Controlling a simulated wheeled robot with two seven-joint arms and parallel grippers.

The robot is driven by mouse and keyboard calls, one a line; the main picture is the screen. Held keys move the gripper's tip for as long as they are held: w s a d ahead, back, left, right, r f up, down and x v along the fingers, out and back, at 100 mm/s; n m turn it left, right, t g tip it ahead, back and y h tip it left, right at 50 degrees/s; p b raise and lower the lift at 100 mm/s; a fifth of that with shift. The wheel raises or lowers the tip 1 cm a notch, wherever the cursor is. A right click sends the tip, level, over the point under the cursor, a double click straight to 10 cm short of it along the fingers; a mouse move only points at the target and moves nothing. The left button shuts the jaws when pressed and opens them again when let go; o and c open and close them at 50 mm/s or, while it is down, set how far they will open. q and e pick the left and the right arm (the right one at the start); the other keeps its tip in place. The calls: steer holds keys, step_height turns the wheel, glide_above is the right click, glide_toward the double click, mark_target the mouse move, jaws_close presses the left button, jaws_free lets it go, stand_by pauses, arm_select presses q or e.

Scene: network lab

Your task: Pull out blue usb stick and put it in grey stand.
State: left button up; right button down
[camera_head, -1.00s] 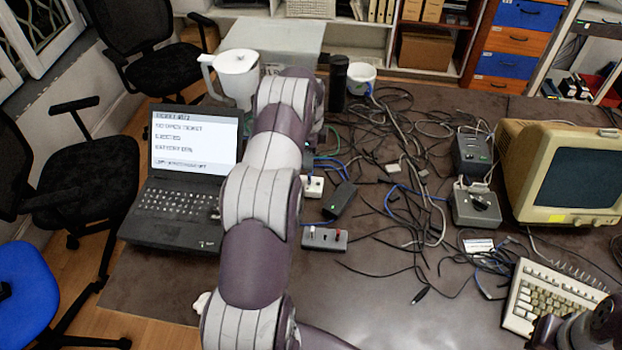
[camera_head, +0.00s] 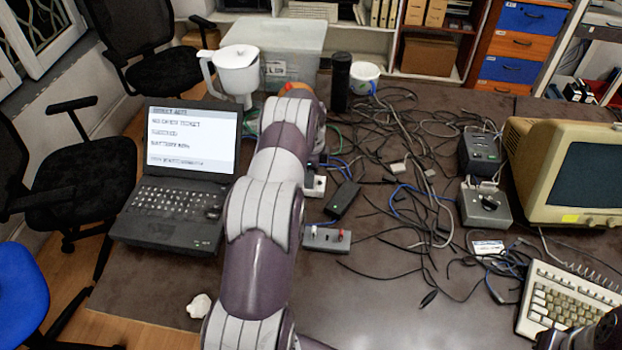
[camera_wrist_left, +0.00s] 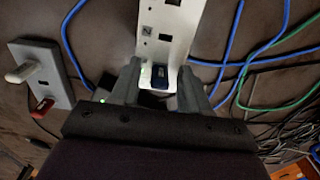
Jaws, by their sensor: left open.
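The blue USB stick (camera_wrist_left: 160,78) sits in the end of a white hub (camera_wrist_left: 163,30) in the left wrist view. My left gripper (camera_wrist_left: 160,70) is open, with one finger on each side of the stick and visible gaps between. The grey stand (camera_wrist_left: 40,68) is at the left of that view and holds a white stick and a red stick. In the head view the grey stand (camera_head: 326,239) lies just right of my left arm. The white hub (camera_head: 316,187) is partly hidden there, and my arm hides the blue stick and left fingertips.
A black laptop (camera_head: 172,212) stands left of my arm, with a white jug (camera_head: 238,74) behind it. A black box (camera_head: 341,199) lies beside the hub. Tangled cables (camera_head: 420,190) cover the middle right. A beige monitor (camera_head: 570,170) and keyboard (camera_head: 565,300) are at the right.

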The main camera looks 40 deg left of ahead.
stand_by(0.8)
arm_select(q)
jaws_close()
steer(key=shift+r, duration=0.1)
steer(key=shift+r+p, duration=2)
steer(key=shift+r, duration=0.95)
steer(key=shift+r+p, duration=1.35)
steer(key=shift+r, duration=0.65)
